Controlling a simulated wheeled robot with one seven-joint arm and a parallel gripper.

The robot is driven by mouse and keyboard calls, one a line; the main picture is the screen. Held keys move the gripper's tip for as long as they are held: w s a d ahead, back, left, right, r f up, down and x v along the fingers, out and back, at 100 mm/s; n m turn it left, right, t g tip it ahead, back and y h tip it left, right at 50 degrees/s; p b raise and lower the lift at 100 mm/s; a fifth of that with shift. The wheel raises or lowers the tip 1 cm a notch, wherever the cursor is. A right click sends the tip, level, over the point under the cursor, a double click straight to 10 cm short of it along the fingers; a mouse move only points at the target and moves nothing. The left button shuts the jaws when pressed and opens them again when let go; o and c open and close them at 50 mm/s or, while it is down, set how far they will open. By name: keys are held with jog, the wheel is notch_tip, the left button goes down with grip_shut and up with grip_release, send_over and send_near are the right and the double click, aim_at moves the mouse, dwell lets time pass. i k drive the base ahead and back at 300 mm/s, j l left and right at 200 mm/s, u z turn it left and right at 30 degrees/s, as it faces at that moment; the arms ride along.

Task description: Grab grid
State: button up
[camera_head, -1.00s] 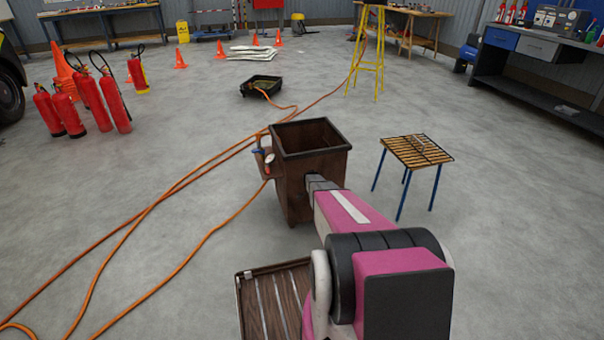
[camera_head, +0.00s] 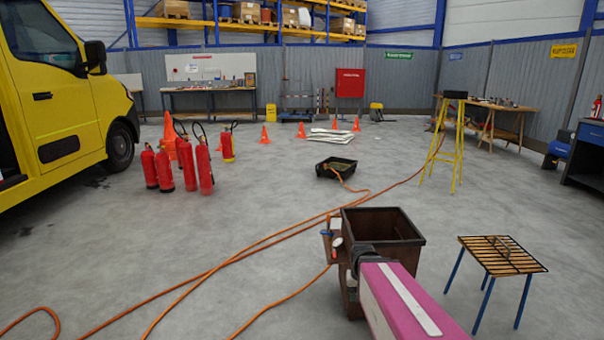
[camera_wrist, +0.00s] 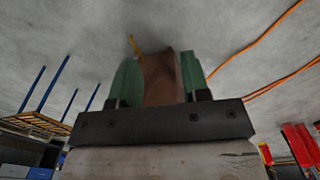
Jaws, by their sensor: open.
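The grid (camera_head: 500,254) is a dark slatted rack with tan strips, lying flat on a stand with blue legs at the right of the head view. A small handle-like piece lies on its top. In the wrist view, which looks upside down, the grid (camera_wrist: 45,124) shows edge-on at the left. My gripper (camera_wrist: 160,78) is open, with two green fingers apart. A brown shape, seemingly the brown bin, shows between them; I cannot tell its distance. In the head view my arm reaches towards the bin, left of the grid, and the fingers are hidden.
The brown open bin (camera_head: 408,229), with a gauge and valve at its side, stands left of the grid. Orange hoses (camera_head: 240,258) cross the floor. A yellow stool (camera_head: 458,135), red extinguishers (camera_head: 205,165) and a yellow van (camera_head: 60,100) stand farther back. Floor around the grid is clear.

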aim_at(507, 258)
jog(key=z, duration=1.45)
jog(key=i+l, duration=0.3)
jog(key=i, duration=0.2)
jog(key=i+l+u, duration=0.25)
jog(key=u, duration=0.2)
jog(key=i+l+u, duration=0.45)
jog(key=u, duration=0.45)
